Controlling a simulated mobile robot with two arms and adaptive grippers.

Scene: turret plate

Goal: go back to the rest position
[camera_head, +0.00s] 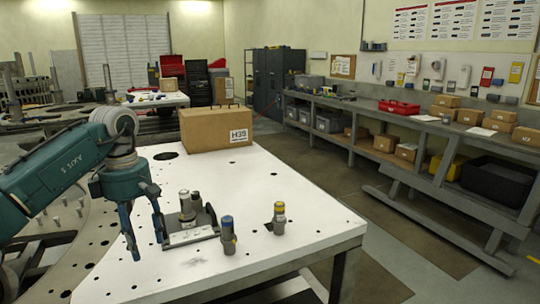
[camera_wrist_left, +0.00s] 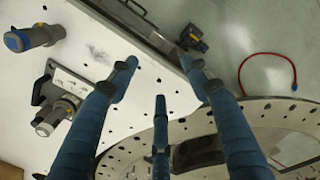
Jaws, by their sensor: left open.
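My left gripper (camera_head: 146,236) is open and empty above the left front part of the white plate (camera_head: 300,225), its blue fingers pointing down. In the left wrist view its fingers (camera_wrist_left: 160,75) are spread with nothing between them. Right of it stands a grey metal holder (camera_head: 190,236) with cylindrical metal parts (camera_head: 187,205). A blue-capped cylinder (camera_head: 228,236) and a yellow-capped cylinder (camera_head: 279,218) stand upright farther right. The left wrist view shows the holder (camera_wrist_left: 75,82) and a blue-ended cylinder (camera_wrist_left: 36,38), apart from the fingers. My right gripper is not in view.
A cardboard box (camera_head: 217,130) sits at the plate's back. A round, holed metal table (camera_head: 75,240) lies left. A long workbench (camera_head: 400,115) with boxes runs along the right wall. Floor between is open. A red cable (camera_wrist_left: 268,55) lies on the floor.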

